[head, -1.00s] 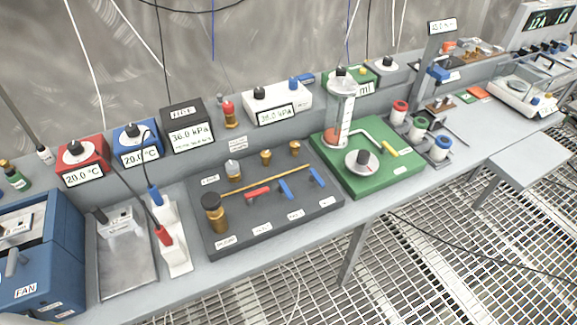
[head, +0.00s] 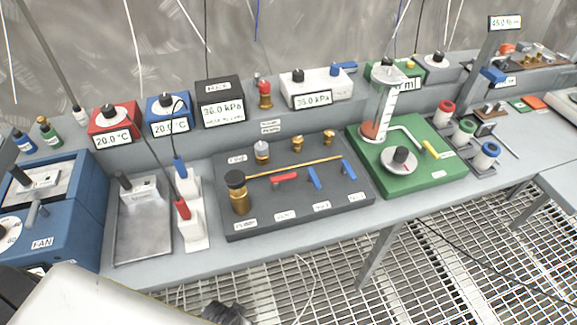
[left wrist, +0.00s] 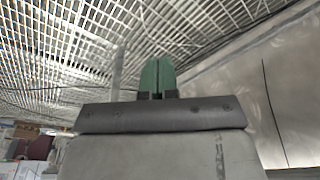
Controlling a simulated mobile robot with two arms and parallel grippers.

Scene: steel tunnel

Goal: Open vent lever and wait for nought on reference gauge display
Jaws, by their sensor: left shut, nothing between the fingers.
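A dark manifold board (head: 300,209) on the bench carries a red lever (head: 285,177) and two blue levers (head: 314,178), (head: 348,170). The lever labels are too small to read, so I cannot tell which is the vent lever. Behind the board a black gauge box (head: 220,88) has a display (head: 222,110) reading 36.0 kPa. A white box (head: 322,80) also shows about 36.0 kPa; I cannot read which is the reference. In the left wrist view my left gripper (left wrist: 157,75) is shut and empty, away from the board. My right gripper is not in view.
A blue fan unit (head: 50,215), a metal plate (head: 141,235) and a red-and-blue-handled stand (head: 190,225) are left of the board. A green base (head: 420,178) with a glass cylinder (head: 384,110) is to the right. Grated floor lies in front.

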